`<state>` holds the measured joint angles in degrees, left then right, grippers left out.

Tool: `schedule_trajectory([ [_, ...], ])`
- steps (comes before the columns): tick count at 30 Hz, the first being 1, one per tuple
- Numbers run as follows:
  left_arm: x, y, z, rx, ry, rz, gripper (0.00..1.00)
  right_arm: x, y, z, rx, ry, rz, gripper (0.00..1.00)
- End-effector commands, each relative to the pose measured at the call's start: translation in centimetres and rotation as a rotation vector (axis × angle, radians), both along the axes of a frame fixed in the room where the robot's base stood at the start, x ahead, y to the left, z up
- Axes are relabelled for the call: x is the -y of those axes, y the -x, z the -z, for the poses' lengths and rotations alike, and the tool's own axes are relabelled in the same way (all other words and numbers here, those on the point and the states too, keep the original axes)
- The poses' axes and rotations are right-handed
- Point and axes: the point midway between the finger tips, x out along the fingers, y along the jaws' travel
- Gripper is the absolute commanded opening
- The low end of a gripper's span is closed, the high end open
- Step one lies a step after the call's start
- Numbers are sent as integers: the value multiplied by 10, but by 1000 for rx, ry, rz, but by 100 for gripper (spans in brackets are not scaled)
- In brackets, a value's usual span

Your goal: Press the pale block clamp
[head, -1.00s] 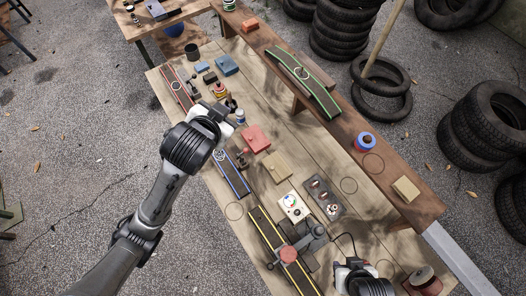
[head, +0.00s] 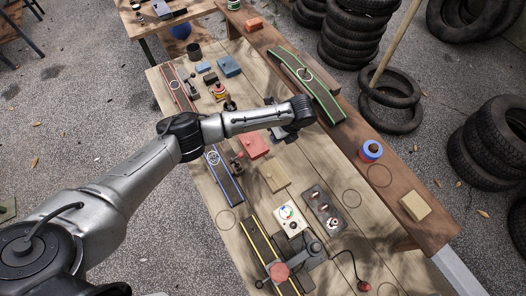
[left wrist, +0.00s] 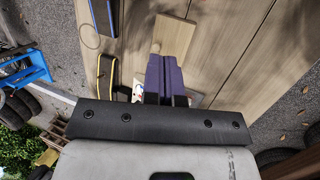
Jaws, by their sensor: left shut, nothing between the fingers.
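The pale block (head: 273,175) lies flat on the workbench in the head view, between a red block (head: 253,146) and a white dial panel (head: 290,218). In the left wrist view the pale block (left wrist: 176,36) shows just beyond the fingertips, with a small pale piece at its left edge. I cannot make out the clamp's working parts. My left gripper (left wrist: 165,58) has its purple fingers together and empty, pointing towards the block; the gap to it is unclear. In the head view my left wrist hangs over the bench beyond the red block. My right gripper is out of view.
A blue-edged strip (head: 224,178) and a yellow-edged strip (head: 270,256) lie along the near edge. A grey switch plate (head: 323,208) and a post with a red disc (head: 280,272) stand nearby. A raised brown shelf (head: 365,170) runs along the far side.

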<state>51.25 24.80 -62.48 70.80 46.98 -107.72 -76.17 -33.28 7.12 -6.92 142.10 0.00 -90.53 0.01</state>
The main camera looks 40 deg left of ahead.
Motion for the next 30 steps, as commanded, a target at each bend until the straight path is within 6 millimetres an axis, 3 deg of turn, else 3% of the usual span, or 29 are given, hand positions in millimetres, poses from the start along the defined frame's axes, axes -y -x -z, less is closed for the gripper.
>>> schedule_trajectory([
  [6, 2, 11, -1, -189, 101, 317, 0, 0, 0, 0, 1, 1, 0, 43],
  [12, 0, 14, -3, -274, 147, 513, 0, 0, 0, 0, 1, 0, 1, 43],
  [19, 0, 13, -3, -306, 173, 609, 0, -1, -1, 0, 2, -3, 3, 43],
  [30, 1, 13, -3, -309, 176, 619, 0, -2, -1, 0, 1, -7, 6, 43],
])
